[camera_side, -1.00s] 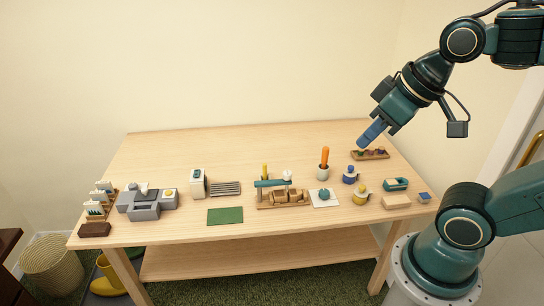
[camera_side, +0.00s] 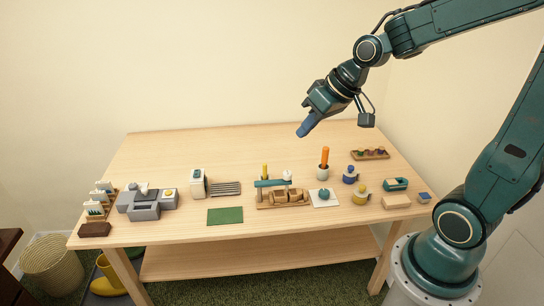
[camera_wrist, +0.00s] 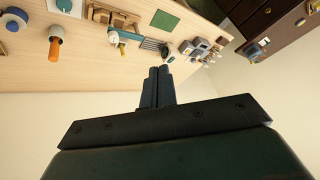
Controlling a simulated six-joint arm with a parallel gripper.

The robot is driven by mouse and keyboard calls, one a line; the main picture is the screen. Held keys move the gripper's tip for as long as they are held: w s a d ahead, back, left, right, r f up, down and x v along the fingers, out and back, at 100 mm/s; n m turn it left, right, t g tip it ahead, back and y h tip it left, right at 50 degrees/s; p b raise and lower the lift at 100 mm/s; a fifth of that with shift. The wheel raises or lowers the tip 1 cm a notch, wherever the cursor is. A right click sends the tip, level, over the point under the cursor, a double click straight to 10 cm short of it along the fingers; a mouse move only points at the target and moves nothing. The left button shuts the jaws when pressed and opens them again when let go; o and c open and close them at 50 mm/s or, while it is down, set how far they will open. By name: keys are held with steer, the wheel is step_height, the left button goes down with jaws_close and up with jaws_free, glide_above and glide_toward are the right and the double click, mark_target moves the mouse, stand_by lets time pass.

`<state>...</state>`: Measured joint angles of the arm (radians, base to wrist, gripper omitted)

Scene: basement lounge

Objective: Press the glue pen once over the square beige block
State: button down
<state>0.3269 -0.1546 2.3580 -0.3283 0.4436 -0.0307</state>
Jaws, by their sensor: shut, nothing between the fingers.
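An orange pen-like stick (camera_side: 325,156), which looks like the glue pen, stands upright in a small pale cup (camera_side: 323,173) right of the table's middle. The stick also shows at the left of the wrist view (camera_wrist: 55,47). A flat beige block (camera_side: 396,202) lies near the table's right front; it is the likeliest match for the square beige block. My gripper (camera_side: 301,133) is shut and empty, raised in the air above the table's back half, left of and higher than the stick. Its closed blue fingers show in the wrist view (camera_wrist: 160,72).
A teal item (camera_side: 396,184) lies behind the beige block. The table's back left is clear.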

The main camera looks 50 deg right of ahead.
steer(key=w+d+f+m+y, duration=0.1)
steer(key=w+d+f+m, duration=0.1)
steer(key=w+d+f, duration=0.35)
steer(key=m+t, duration=0.2)
glide_above(291, 173)
steer(key=shift+y, duration=0.3)
step_height(291, 173, down, 5)
steer(key=shift+f, duration=0.15)
steer(key=shift+f, duration=0.15)
steer(key=shift+f, duration=4.25)
